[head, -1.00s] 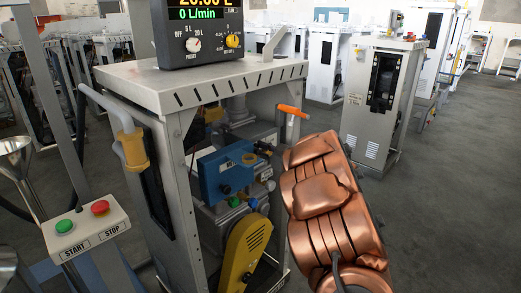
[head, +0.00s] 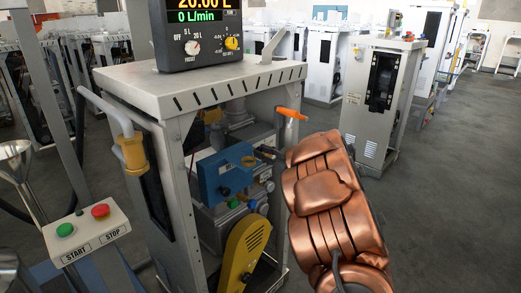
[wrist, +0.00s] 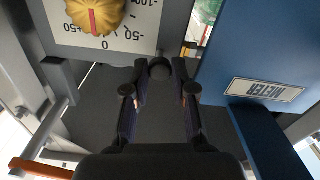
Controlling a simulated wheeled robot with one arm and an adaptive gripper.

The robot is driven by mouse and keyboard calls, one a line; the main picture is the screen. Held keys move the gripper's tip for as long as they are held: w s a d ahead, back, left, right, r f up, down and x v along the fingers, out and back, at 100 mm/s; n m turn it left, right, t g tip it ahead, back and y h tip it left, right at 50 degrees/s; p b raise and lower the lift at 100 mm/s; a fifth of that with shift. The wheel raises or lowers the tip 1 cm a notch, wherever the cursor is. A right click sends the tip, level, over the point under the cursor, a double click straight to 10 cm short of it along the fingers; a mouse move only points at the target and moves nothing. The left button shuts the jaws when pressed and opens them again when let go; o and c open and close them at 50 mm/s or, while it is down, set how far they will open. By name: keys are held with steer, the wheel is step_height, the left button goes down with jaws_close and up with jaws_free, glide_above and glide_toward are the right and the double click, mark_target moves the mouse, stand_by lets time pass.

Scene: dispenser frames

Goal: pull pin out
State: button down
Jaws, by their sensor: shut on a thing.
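The pin appears as a dark round knob (wrist: 159,69) at the centre of the wrist view, between my fingertips. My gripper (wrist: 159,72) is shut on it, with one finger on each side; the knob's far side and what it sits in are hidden. In the head view my copper-coloured arm reaches in from the right. The dark fingers of my gripper (head: 266,151) point left, inside the open front of the grey dispenser frame (head: 180,90), beside a blue meter box (head: 225,175). The pin is too small to make out in that view.
The blue box labelled METER (wrist: 265,60) is close on the right in the wrist view. A yellow dial knob (wrist: 95,12) is at upper left. An orange handle (head: 291,113) sticks out above my wrist. A START/STOP box (head: 85,232) stands left; open floor lies right.

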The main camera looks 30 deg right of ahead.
steer(key=shift+s+f, duration=0.15)
steer(key=c, duration=1.2)
jaws_free()
steer(key=shift+s, duration=0.1)
steer(key=v, duration=1.2)
